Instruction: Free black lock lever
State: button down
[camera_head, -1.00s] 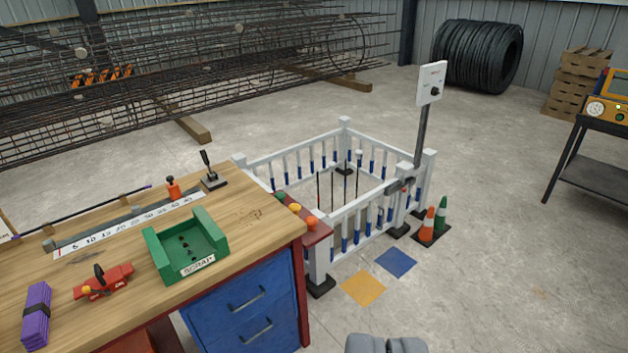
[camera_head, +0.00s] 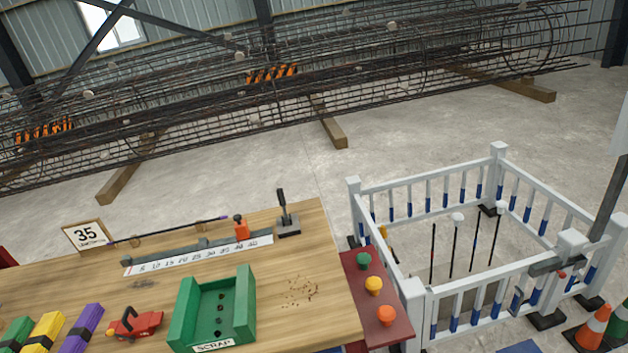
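A black lever (camera_head: 282,203) stands on a dark grey base (camera_head: 287,228) at the far right part of the wooden workbench. It is nearly upright, with its top tilted slightly left. It stands beside the right end of a grey rail with a white number scale (camera_head: 200,258). An orange-red block with a dark knob (camera_head: 242,229) sits on the rail just left of the lever. Nothing touches the lever. My gripper is out of view.
The wooden bench (camera_head: 280,320) holds a green scrap tray (camera_head: 245,305), a red tool (camera_head: 133,324), a thin dark rod (camera_head: 165,232) and a "35" sign (camera_head: 87,236). A white fenced pen (camera_head: 430,183) stands right of the bench. Rebar cages lie behind.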

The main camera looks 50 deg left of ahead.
aim_at(280, 194)
jog(key=u, duration=0.4)
jog(key=i, duration=1.25)
jog(key=u, duration=1.15)
jog(key=i, duration=0.55)
jog(key=u, duration=0.3)
jog(key=k, duration=0.9)
jog(key=u, duration=0.15)
jog(key=i, duration=0.9)
jog(key=z, duration=0.1)
